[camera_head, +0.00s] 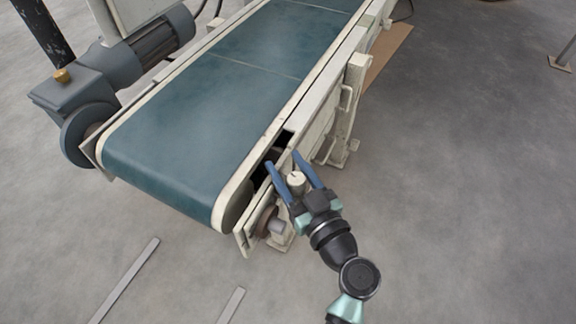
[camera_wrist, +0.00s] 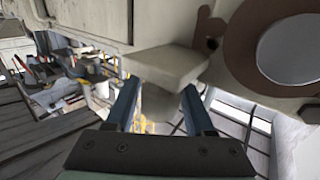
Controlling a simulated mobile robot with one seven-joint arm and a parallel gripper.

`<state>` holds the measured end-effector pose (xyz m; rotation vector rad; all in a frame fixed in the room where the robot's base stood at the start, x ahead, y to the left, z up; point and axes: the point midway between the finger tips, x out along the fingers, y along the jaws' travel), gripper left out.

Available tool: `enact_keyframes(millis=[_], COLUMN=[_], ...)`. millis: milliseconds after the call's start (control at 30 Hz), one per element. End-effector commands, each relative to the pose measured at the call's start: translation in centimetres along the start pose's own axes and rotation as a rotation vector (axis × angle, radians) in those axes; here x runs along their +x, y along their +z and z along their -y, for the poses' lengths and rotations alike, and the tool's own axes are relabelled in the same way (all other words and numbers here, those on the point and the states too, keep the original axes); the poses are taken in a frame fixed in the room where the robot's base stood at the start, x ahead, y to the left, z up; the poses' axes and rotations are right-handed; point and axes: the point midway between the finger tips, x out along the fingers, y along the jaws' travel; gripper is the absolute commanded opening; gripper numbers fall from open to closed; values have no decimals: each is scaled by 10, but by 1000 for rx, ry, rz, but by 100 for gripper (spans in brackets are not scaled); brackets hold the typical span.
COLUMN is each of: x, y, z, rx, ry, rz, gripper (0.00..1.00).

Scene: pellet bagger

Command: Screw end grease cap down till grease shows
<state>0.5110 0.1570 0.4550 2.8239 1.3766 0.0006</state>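The pale, round grease cap (camera_head: 296,181) shows in the head view between the two blue fingers of my gripper (camera_head: 284,161), near their base, with a small dark mark on its top. My gripper is at the near right end of the conveyor. Its fingers are apart, one on each side of the cap, with narrow gaps that look clear. In the wrist view, a pale rounded piece, seemingly the cap (camera_wrist: 159,104), lies between the fingertips (camera_wrist: 160,92). A cream block (camera_wrist: 168,65) is just beyond it. I see no grease; the cap's threaded joint is hidden.
The conveyor's green belt (camera_head: 235,90) and cream side frame (camera_head: 325,75) lie left of and beyond my gripper. A brown flange with a grey shaft end (camera_head: 268,222) is close on the left; its brown ring (camera_wrist: 240,50) is close in the wrist view.

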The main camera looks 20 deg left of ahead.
Motion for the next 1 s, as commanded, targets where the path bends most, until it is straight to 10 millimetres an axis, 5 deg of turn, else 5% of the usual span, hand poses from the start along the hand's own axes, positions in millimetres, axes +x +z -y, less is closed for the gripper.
enact_keyframes(millis=[33,267,667,1000], x=[0,0,-1,-2], y=[0,0,1,1], z=[0,0,0,-6], rx=[0,0,0,0], ry=[0,0,41,268], rz=[0,0,2,3], gripper=[43,1,0,0])
